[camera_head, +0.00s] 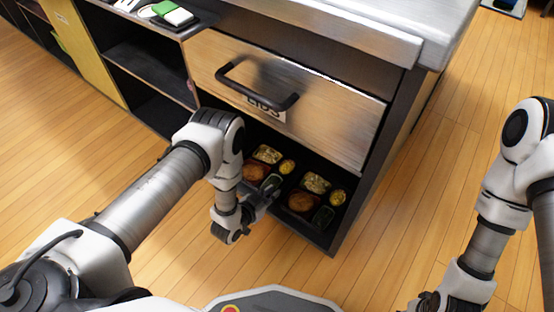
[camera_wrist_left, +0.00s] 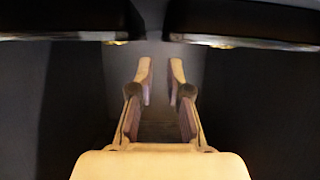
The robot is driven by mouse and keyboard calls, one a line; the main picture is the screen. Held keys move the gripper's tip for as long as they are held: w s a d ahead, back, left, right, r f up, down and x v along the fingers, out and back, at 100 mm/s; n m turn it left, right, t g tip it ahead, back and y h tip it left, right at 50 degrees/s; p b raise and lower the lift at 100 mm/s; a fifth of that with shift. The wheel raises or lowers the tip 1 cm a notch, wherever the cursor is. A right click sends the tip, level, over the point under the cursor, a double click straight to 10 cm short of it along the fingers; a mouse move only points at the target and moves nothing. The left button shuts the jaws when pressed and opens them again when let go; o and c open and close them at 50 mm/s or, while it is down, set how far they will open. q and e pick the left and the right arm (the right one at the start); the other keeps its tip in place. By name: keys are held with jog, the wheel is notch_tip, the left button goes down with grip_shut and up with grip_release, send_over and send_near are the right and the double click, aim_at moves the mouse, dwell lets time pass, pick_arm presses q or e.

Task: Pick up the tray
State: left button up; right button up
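Two dark bento trays with food sit side by side on the low shelf under the drawer. The left tray (camera_head: 246,184) is partly hidden by my left gripper; the right tray (camera_head: 321,202) shows more fully. My left gripper (camera_head: 268,187) is at the shelf opening, near the gap between the trays. In the left wrist view, its fingers (camera_wrist_left: 160,66) are apart with nothing between them. Dark tray edges show there at upper left (camera_wrist_left: 60,37) and upper right (camera_wrist_left: 245,42), beyond the fingertips. My right gripper (camera_head: 428,302) is low at the right, cut off by the frame.
A closed wooden drawer (camera_head: 330,112) with a black handle (camera_head: 258,92) and a label is above the trays. A metal counter (camera_head: 340,22) is on top. Open shelves (camera_head: 150,62) stand to the left. The wooden floor (camera_head: 400,210) is clear at right.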

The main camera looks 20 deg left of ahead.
aim_at(284, 182)
pick_arm(q)
jog(key=b+x, duration=0.5)
jog(key=x, duration=0.2)
jog(key=shift+w+f, duration=0.3)
jog(key=shift+w, duration=0.05)
jog(key=shift+w+r, duration=0.1)
jog(key=shift+w, duration=0.1)
jog(key=shift+r, duration=0.1)
grip_shut()
